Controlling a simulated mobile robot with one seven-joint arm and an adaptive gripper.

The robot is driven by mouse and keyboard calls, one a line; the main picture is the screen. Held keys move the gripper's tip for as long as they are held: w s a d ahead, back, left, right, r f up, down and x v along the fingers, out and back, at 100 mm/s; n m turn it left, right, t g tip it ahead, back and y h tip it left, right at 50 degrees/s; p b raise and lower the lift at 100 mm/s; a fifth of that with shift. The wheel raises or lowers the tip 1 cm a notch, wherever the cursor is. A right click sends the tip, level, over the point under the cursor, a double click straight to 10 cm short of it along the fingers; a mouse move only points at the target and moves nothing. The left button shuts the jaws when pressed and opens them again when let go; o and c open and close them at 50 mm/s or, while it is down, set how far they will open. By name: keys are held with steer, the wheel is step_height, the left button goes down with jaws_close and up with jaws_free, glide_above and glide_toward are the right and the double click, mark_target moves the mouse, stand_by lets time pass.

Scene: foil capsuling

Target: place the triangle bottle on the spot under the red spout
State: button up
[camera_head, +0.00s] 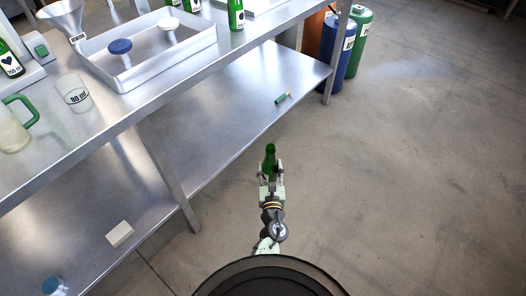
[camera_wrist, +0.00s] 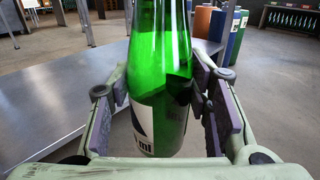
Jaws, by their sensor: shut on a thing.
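My gripper (camera_head: 270,173) is shut on a green glass bottle (camera_head: 270,158) and holds it upright over the open floor, to the right of the steel table. In the wrist view the green bottle (camera_wrist: 160,75) stands between the two fingers of my gripper (camera_wrist: 165,100). No red spout shows in either view.
The steel table (camera_head: 120,110) has a lower shelf (camera_head: 230,120). On top are a tray (camera_head: 150,75) with blue and white knobs, a funnel (camera_head: 65,20), a beaker (camera_head: 73,93) and a green-handled jug (camera_head: 15,130). Blue (camera_head: 335,50) and green (camera_head: 358,40) cylinders stand beyond. The right floor is clear.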

mark_target(275, 179)
steer(key=shift+m+h, duration=0.6)
steer(key=shift+h, duration=0.3)
steer(key=f, duration=0.1)
steer(key=d+f, duration=0.1)
steer(key=f, duration=0.1)
steer(key=s+d+f, duration=0.1)
steer(key=shift+f, duration=0.3)
steer(key=shift+w, duration=0.15)
